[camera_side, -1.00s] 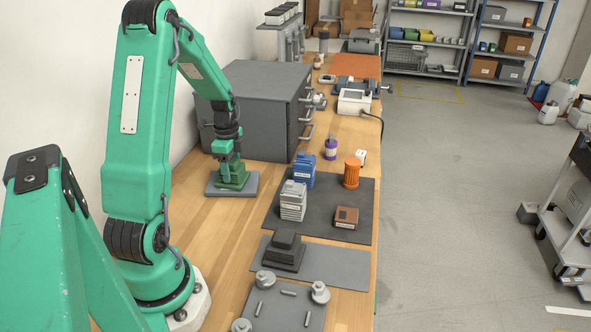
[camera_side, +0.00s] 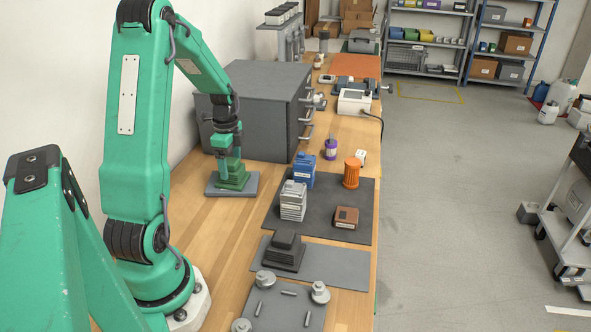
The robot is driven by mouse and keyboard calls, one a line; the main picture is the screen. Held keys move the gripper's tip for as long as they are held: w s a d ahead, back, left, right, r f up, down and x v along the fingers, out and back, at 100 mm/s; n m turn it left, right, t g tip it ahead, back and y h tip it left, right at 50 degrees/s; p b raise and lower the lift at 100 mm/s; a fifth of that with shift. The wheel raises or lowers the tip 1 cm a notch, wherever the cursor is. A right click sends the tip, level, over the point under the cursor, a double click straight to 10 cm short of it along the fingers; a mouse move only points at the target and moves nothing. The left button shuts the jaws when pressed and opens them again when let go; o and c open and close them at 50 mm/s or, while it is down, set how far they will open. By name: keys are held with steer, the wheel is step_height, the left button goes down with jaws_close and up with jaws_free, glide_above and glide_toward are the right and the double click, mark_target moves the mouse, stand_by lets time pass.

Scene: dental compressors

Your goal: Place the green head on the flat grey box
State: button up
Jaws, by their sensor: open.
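The dark green head (camera_side: 235,177) sits upright on the flat grey box (camera_side: 214,189), a thin slab on the wooden bench in front of the grey cabinet. My gripper (camera_side: 227,168) is open and points down at the head's upper part. One finger shows on the left side of the head; the other finger is hard to make out. Whether the fingers touch the head cannot be told.
A dark mat (camera_side: 330,222) to the right holds a grey finned block (camera_side: 293,201), a blue block (camera_side: 304,170), an orange cylinder (camera_side: 352,173) and a brown box (camera_side: 346,217). The grey cabinet (camera_side: 258,110) stands close behind my gripper. A dark stepped block (camera_side: 284,252) is nearer the camera.

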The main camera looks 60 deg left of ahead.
mark_target(231, 161)
step_height(231, 161, up, 10)
steer(key=shift+r, duration=0.15)
stand_by(0.3)
stand_by(0.5)
steer(key=w+d+r+n+t+y, duration=0.15)
steer(key=d+r, duration=0.25)
steer(key=d, duration=0.4)
steer(key=d+r+n+t+h, duration=0.1)
steer(key=d+r+n, duration=0.2)
steer(key=d, duration=0.6)
steer(key=s+d+r+n+t, duration=0.1)
steer(key=s+d+n+t, duration=0.2)
steer(key=s+d, duration=0.4)
steer(key=d+n, duration=0.1)
steer(key=d, duration=0.5)
steer(key=shift+d+r, duration=0.2)
steer(key=shift+d, duration=0.1)
